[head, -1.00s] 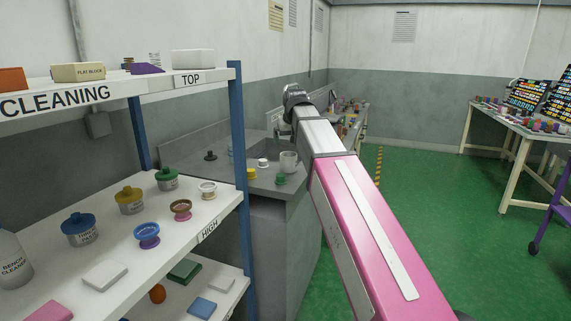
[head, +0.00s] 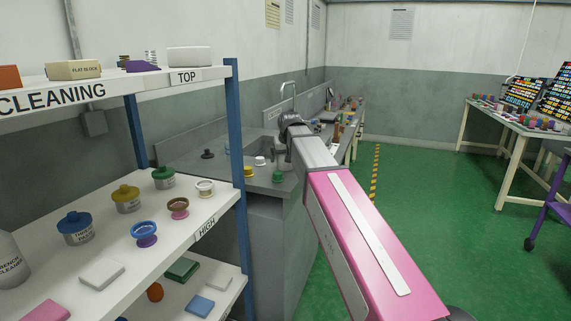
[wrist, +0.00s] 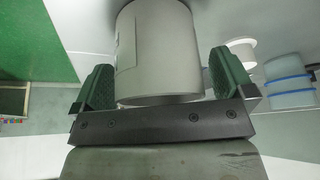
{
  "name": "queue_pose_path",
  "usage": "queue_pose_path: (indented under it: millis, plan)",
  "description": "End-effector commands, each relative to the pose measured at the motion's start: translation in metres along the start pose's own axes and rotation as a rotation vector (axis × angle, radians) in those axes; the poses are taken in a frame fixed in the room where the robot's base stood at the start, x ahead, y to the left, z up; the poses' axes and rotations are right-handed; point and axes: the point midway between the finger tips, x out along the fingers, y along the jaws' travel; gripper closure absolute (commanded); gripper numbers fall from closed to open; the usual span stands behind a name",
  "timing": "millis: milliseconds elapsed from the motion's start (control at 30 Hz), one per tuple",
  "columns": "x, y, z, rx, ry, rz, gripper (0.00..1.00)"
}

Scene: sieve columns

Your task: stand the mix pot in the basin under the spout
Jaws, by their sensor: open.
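The pale grey cylinder between my fingers in the wrist view (wrist: 158,50) appears to be the mix pot. In the head view the pot (head: 280,157) stands on the grey counter, partly hidden by my arm's end. My gripper (wrist: 165,80) is open, with one dark green finger on each side of the pot. The gaps are small, and I cannot tell whether either finger touches it. The spout (head: 289,84) is a thin curved tap rising behind my wrist. The basin (head: 263,142) is a sunken area in the counter, mostly hidden by my arm.
A yellow item (head: 249,171), a green item (head: 278,177) and a small white item (head: 260,161) stand near the pot. A dark knobbed item (head: 208,154) is further left. The loaded shelf unit (head: 238,150) stands at left. Green floor (head: 420,190) is open at right.

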Motion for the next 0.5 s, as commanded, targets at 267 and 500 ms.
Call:
queue_pose_path:
  millis: [267, 500]
  plan:
    - [0.0002, 0.0, 0.0001, 0.0, 0.0, 0.0, 0.26]
    - [0.0001, -0.0001, 0.0, 0.0, 0.0, 0.0, 0.55]
